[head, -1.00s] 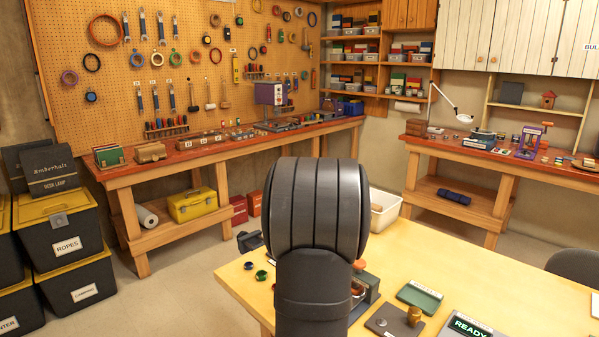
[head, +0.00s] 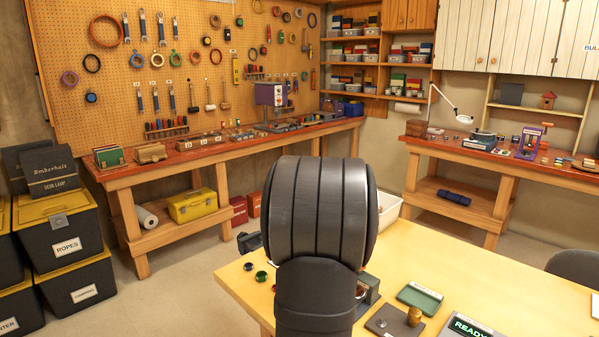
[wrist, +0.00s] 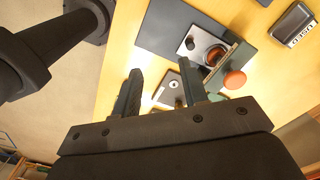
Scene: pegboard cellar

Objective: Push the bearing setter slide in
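The bearing setter appears in the wrist view as a grey metal block (wrist: 207,49) with an orange-brown round part at its bore. A green plate (wrist: 239,57) stands on its right side and carries an orange ball knob (wrist: 234,79), which I take to be the slide's handle. How far the slide is in is unclear. My gripper (wrist: 160,68) is open and empty, its fingers left of and below the block, apart from the knob. A pale plate with a dark knob (wrist: 167,88) shows between the fingers. In the head view my arm hides most of the setter (head: 371,288).

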